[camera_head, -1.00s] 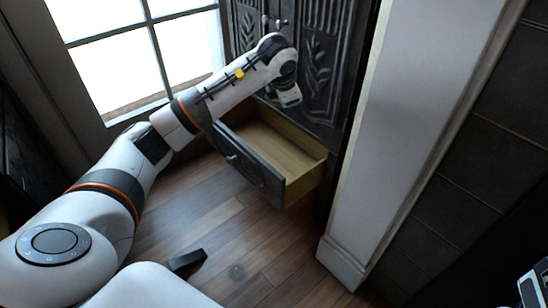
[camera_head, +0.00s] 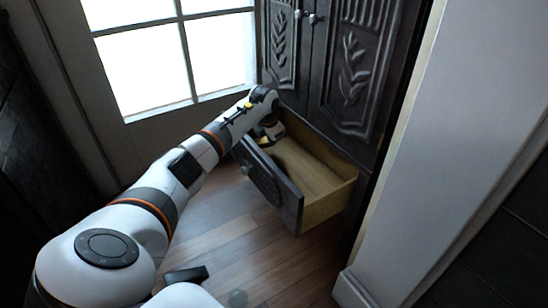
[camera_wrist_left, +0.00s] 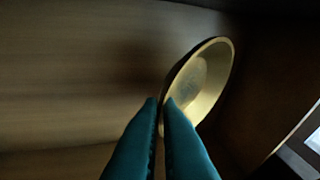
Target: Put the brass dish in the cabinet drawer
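The brass dish (camera_wrist_left: 205,85) is a shallow round golden dish, seen tilted on edge in the left wrist view. The teal fingers of my left gripper (camera_wrist_left: 161,101) are together at its near rim, with the rim pinched between them. The wooden cabinet drawer (camera_head: 318,176) is pulled out, with a dark carved front. In the head view my left gripper (camera_head: 267,143) reaches down at the drawer's left inner end, and only a sliver of gold shows there. Whether the dish touches the drawer floor cannot be told. My right gripper is not in view.
The dark carved cabinet (camera_head: 352,65) stands above and behind the drawer. A bright window (camera_head: 145,55) is at the left and a pale wall post (camera_head: 425,170) at the right. The drawer's right part looks empty.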

